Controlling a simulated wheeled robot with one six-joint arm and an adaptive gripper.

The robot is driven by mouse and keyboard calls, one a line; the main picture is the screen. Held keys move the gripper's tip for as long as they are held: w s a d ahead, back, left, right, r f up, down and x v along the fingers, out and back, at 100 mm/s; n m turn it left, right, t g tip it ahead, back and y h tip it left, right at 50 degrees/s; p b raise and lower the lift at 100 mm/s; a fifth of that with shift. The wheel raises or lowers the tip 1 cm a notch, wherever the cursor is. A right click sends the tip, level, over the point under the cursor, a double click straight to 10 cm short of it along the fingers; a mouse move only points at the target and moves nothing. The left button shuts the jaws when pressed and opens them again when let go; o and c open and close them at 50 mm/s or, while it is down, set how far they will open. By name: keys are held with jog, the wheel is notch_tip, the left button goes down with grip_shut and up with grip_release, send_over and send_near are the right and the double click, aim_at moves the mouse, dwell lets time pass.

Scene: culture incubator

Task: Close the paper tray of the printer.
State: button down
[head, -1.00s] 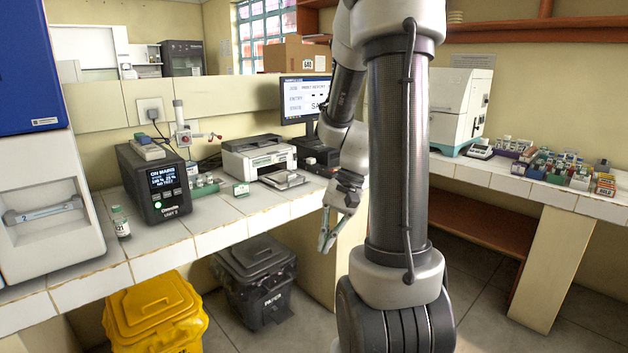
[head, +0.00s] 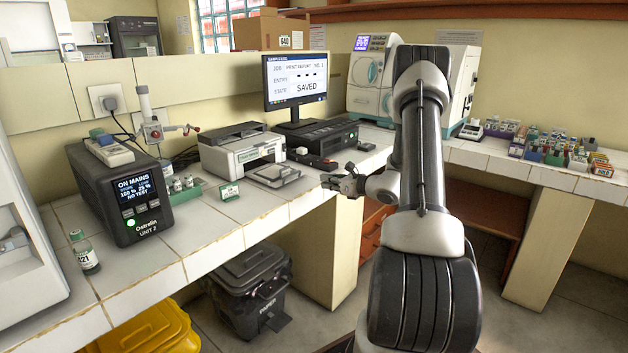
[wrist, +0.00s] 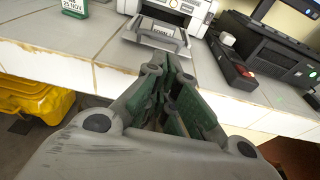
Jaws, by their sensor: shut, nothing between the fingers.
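The white and grey printer (head: 242,150) stands on the tiled bench in the head view, and its front also shows in the wrist view (wrist: 180,8). Its paper tray (head: 275,175) sticks out at the front, pulled open; it also shows in the wrist view (wrist: 158,42). My gripper (head: 328,182) is to the right of the tray in the head view, near the bench's front edge, apart from the tray. In the wrist view my gripper's fingers (wrist: 172,62) are shut and empty, pointing toward the tray's front.
A black box (head: 322,137) and a small dark device with a white knob (head: 310,159) sit right of the printer. The monitor (head: 296,85) stands behind. A black bin (head: 250,280) is below the bench.

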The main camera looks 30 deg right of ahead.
aim_at(300, 187)
jog(key=x, duration=1.3)
jog(key=shift+a+f, duration=0.15)
jog(key=shift+a, duration=0.1)
jog(key=shift+w, duration=0.1)
